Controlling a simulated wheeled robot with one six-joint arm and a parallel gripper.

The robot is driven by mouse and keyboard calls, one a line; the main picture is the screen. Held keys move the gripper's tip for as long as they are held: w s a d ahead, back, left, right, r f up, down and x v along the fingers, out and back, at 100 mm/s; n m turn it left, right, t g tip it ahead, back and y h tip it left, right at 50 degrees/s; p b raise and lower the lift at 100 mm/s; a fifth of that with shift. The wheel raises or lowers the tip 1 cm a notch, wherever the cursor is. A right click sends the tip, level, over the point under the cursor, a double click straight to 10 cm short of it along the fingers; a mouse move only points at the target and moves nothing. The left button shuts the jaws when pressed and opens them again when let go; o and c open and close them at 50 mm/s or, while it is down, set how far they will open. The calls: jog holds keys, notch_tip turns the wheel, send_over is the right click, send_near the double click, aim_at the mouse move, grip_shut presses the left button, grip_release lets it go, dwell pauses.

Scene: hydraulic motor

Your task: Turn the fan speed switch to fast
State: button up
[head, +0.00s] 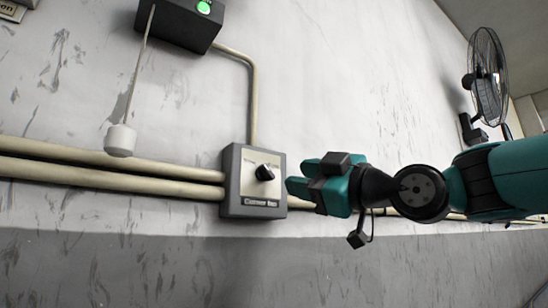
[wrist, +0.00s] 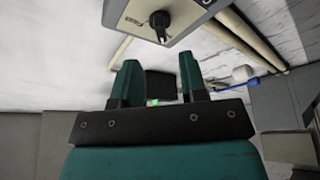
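The fan speed switch (head: 254,181) is a grey box on the wall with a pale face plate and a black rotary knob (head: 265,173). The printed labels are too small to read. The switch box (wrist: 140,17) and its knob (wrist: 161,22) also show at the top of the wrist view. My gripper (head: 298,176) is just right of the knob in the head view, with a small gap apparent. In the wrist view my gripper (wrist: 160,82) has its two teal fingers apart with nothing between them. A wall fan (head: 488,78) hangs at the upper right.
Beige pipes (head: 110,170) run along the wall to the switch box, and one rises above it. A black box (head: 180,22) with a green light is at the top. A white pull handle (head: 120,140) hangs on a cord left of the switch.

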aim_at(271, 173)
jog(key=p+x, duration=0.3)
jog(key=x, duration=0.4)
grip_shut()
